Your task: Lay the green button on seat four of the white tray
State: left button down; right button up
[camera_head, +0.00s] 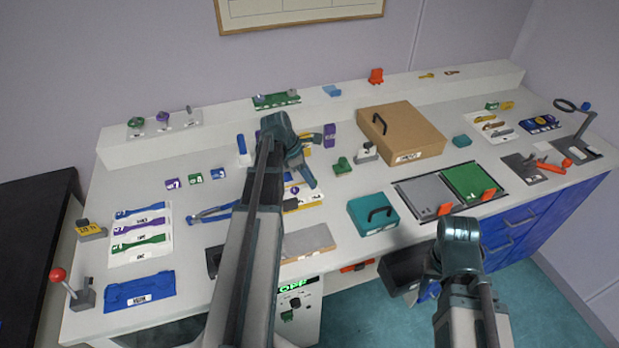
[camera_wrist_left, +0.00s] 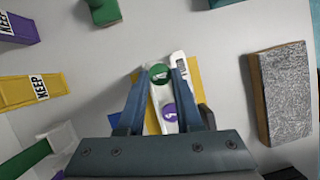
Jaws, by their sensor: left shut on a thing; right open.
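The white tray (camera_wrist_left: 168,127) lies on a yellow plate, partly covered by my left gripper in the left wrist view. A purple button (camera_wrist_left: 168,112) is on the tray, toward my gripper's palm. My left gripper (camera_wrist_left: 159,75) is shut on the green button (camera_wrist_left: 159,73), held between its fingertips over the tray. I cannot tell whether the button touches the tray. In the head view the left gripper (camera_head: 311,178) points down at the tray (camera_head: 307,195), and the green button is hidden. My right gripper (camera_head: 428,290) is partly hidden below the bench's front edge, open.
A grey-topped block (camera_wrist_left: 288,95) lies to the right of the tray in the left wrist view. A yellow KEEP block (camera_wrist_left: 32,92) and a purple one (camera_wrist_left: 15,28) are at left. A teal box (camera_head: 373,213) stands right of the tray in the head view.

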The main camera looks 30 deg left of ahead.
pick_arm(q)
jog(key=shift+f+b, duration=0.65)
jog(key=shift+b, duration=0.05)
jog(key=c, duration=0.5)
grip_release()
jog(key=shift+r, duration=0.2)
jog(key=p+v, duration=1.2)
jog(key=v, duration=0.1)
jog(key=shift+s+a+r+p, duration=0.15)
jog(key=shift+r+p, duration=0.05)
jog(key=shift+p, duration=0.2)
